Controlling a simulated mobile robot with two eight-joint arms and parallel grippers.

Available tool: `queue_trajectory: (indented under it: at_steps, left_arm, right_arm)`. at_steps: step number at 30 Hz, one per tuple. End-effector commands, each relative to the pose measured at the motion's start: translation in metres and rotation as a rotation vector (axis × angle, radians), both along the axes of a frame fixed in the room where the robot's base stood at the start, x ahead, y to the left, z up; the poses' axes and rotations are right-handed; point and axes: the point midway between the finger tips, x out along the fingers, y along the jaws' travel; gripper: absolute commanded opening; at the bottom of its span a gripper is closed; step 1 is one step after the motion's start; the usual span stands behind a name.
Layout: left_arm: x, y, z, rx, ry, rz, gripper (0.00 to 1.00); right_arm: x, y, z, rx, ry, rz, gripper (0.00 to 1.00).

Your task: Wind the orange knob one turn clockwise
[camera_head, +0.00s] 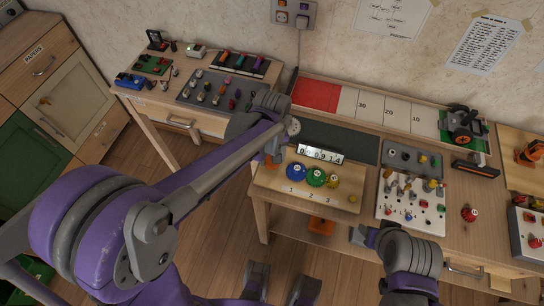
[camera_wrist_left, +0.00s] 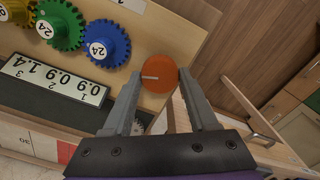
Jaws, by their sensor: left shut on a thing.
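The orange knob (camera_wrist_left: 158,73) is a round disc with a white pointer line, which points left in the left wrist view. My left gripper (camera_wrist_left: 156,76) is shut on it, with one grey finger on each side. In the head view an orange bit of the knob (camera_head: 271,161) shows at the left end of the gear board, and my left arm covers much of that spot. My right gripper (camera_head: 358,236) is low in front of the bench, partly hidden by its own wrist; its jaw opening does not show clearly.
Blue (camera_head: 297,173), green (camera_head: 316,177) and yellow (camera_head: 332,182) gears sit on the board right of the knob, below a number counter (camera_head: 320,151). A white switch panel (camera_head: 411,206) stands farther right. Another orange item (camera_head: 321,226) is below the bench top.

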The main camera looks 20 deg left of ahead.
Motion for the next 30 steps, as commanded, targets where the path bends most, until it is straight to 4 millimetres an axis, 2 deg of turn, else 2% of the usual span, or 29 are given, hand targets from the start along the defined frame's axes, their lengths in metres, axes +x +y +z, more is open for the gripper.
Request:
queue_trajectory:
  at_steps: [12,30]
  left_arm:
    - [0.0004,-0.0003,0.0002,0.0,-0.001,-0.276,0.03]
    - [0.0006,-0.0002,0.0006,-0.001,-0.001,-0.36,0.03]
  right_arm:
    - [-0.0006,0.0,-0.0041,0.0,0.001,0.0,0.5]
    - [-0.0008,0.0,-0.0049,0.0,0.002,0.0,0.5]
